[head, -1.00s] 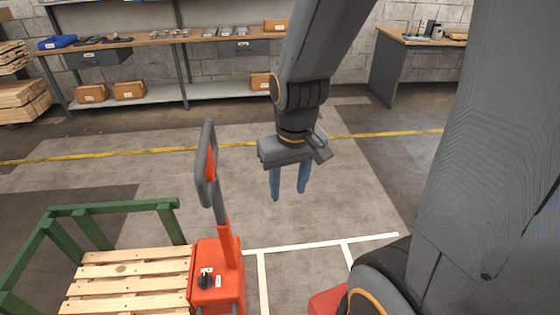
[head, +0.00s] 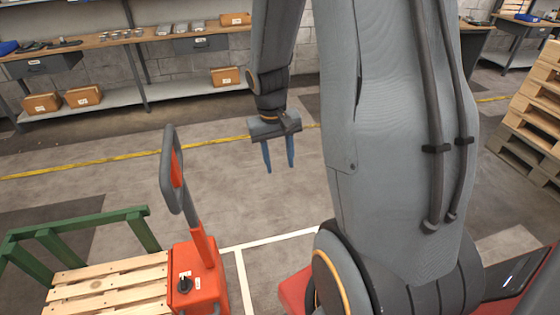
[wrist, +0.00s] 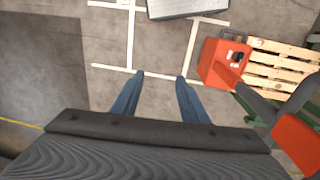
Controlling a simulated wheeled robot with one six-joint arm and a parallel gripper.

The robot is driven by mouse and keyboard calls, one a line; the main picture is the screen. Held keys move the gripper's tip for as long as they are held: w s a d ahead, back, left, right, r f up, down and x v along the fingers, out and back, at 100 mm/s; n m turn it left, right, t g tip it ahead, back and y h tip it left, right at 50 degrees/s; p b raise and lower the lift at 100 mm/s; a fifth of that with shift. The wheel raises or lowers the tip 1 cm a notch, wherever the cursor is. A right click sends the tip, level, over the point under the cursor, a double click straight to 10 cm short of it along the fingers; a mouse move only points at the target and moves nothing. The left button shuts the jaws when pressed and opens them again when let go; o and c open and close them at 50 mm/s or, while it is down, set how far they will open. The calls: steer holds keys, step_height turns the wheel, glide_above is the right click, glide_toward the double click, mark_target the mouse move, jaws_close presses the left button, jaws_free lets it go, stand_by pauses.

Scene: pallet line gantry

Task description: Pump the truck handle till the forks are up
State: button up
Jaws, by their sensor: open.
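The pallet truck's handle (head: 170,165) is a dark grey loop with a red part, on an orange-red mast. It stands nearly upright above the orange-red truck body (head: 205,290), which has a black knob on top. My gripper (head: 279,168) hangs to the right of the handle, pointing down, with its two blue fingers apart and empty. In the wrist view the blue fingers (wrist: 160,82) are spread over bare floor, and the handle (wrist: 292,105) is at the right edge, apart from them. The truck's forks are hidden under the wooden pallet (head: 110,282).
A green frame (head: 80,222) stands at the pallet's far side. A workbench (head: 110,38) with boxes runs along the back wall. Stacked pallets (head: 535,110) stand at the right. The floor around the gripper is clear, with white and yellow lines.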

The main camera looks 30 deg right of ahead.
steer(key=shift+f, duration=0.45)
jaws_close()
jaws_free()
steer(key=shift+r, duration=0.15)
step_height(320, 180, up, 8)
steer(key=b, duration=0.1)
steer(key=shift+a+f, duration=0.25)
steer(key=shift+a, duration=0.1)
steer(key=shift+w, duration=0.1)
